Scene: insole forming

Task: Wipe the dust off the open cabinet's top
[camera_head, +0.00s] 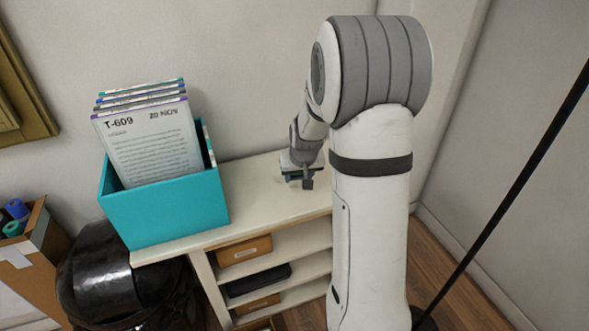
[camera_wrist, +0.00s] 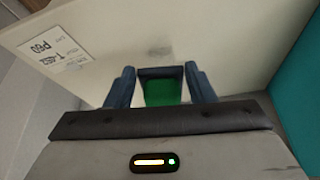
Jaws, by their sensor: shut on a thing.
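The open cabinet's pale top (camera_head: 258,190) runs along the wall and also fills much of the wrist view (camera_wrist: 215,40). A faint grey smudge of dust (camera_wrist: 159,52) lies on it, just beyond my fingertips in the wrist view. My gripper (camera_head: 300,180) is low over the top, right of the teal box. In the wrist view, my gripper (camera_wrist: 161,84) is shut on a green block with a dark edge (camera_wrist: 162,93). I cannot tell whether the block touches the top. My arm hides the top's right end in the head view.
A teal box (camera_head: 165,210) with upright papers stands on the top's left part; its side fills the wrist view's right (camera_wrist: 300,75). A white printed label (camera_wrist: 55,50) lies at upper left. A black bag (camera_head: 110,285) stands left of the cabinet. Shelves below hold boxes (camera_head: 245,250).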

